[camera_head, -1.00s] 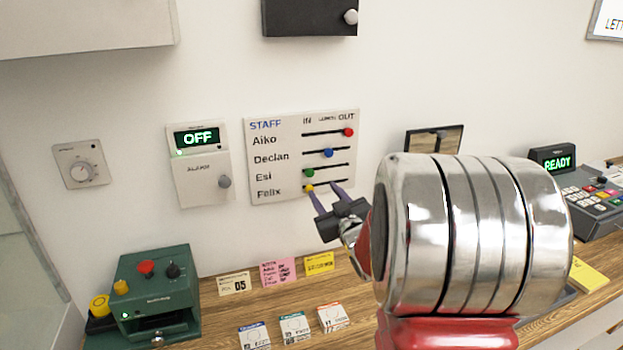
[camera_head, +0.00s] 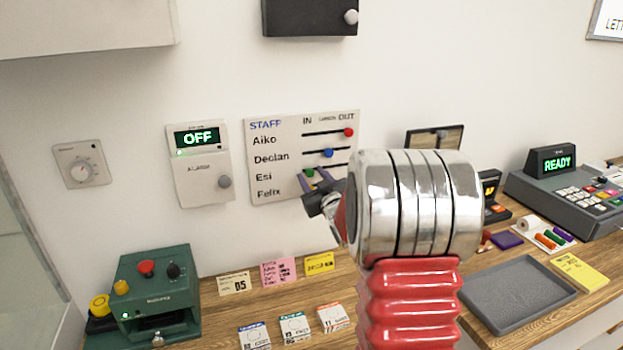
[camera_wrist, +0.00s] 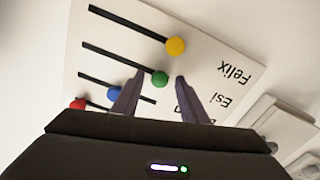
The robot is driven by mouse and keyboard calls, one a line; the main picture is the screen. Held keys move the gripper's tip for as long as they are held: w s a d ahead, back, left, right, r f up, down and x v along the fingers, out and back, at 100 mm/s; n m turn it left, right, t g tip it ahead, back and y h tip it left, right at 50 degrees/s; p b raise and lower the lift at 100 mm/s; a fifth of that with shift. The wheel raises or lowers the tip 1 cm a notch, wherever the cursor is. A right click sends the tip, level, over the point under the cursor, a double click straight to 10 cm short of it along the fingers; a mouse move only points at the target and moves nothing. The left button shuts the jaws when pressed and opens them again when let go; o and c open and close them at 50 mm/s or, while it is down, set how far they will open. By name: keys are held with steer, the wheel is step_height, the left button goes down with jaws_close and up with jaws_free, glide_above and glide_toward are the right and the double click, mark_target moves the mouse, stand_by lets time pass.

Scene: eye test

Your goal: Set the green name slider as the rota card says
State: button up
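The white staff board (camera_head: 256,143) on the wall has rows Aiko, Declan, Esi and Felix, with slots running from IN to OUT. The green slider (camera_head: 310,172) is in Esi's row at the IN end; in the wrist view the green knob (camera_wrist: 160,80) shows between my fingertips. My gripper (camera_head: 313,176) is at the board, its fingers apart on either side of the green knob (camera_wrist: 160,73); I cannot tell whether they touch it. Pink (camera_head: 279,271), cream (camera_head: 234,284) and yellow (camera_head: 319,263) cards stand on the desk; the pink card's lines are too small to read.
The red knob (camera_head: 348,132) is at OUT, the blue knob (camera_head: 328,153) near mid-slot, and the yellow knob (camera_wrist: 175,46) at IN. An alarm box (camera_head: 203,180) reading OFF hangs left. A green machine (camera_head: 155,290) and grey tray (camera_head: 515,318) are on the desk.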

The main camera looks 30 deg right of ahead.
steer(key=shift+c, duration=0.6)
jaws_close()
